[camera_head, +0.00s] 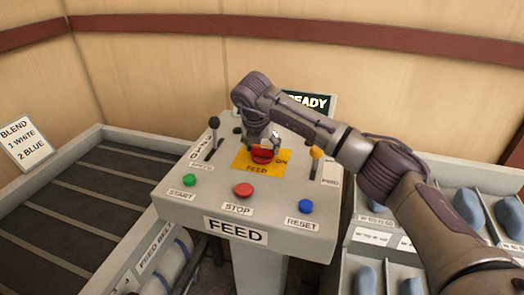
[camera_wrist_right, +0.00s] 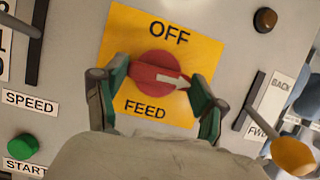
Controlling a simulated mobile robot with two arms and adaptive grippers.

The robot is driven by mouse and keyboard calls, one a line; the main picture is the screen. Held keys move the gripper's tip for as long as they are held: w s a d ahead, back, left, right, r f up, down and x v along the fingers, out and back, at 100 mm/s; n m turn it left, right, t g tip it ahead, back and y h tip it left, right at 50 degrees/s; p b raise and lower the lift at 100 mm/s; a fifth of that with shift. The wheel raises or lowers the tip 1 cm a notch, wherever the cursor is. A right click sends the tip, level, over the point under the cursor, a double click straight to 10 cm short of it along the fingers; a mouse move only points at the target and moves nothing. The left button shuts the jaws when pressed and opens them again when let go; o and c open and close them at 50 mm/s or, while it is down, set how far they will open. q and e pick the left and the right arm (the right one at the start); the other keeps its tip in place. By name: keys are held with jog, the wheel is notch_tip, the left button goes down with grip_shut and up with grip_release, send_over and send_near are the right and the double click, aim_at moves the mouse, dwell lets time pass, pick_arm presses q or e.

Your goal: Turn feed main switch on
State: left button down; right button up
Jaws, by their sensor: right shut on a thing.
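The feed main switch (camera_head: 262,155) is a red rotary knob on a yellow plate (camera_head: 246,165) on the FEED panel. In the right wrist view the knob (camera_wrist_right: 158,76) carries a white arrow that points right, slightly down. OFF is printed above it and FEED below it. In the head view ON shows to the right of the knob. My right gripper (camera_wrist_right: 155,92) is shut on the knob, with one finger on each side. In the head view it (camera_head: 262,142) comes down from above onto the knob. My left gripper is not in view.
Green START (camera_head: 190,180), red STOP (camera_head: 243,190) and blue RESET (camera_head: 306,206) buttons line the panel's front. A black lever (camera_head: 214,124) stands left of the switch and a yellow-knobbed lever (camera_head: 316,153) right. A READY display (camera_head: 312,101) is behind, partly hidden by my arm.

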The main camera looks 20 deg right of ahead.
jog(key=shift+r+m, duration=0.1)
jog(key=shift+m, duration=0.2)
dwell(0.4)
jog(key=o, duration=1.1)
jog(key=shift+o, duration=0.2)
jog(key=v, duration=1.1)
jog(key=shift+a+r, duration=0.25)
jog(key=shift+r, duration=0.15)
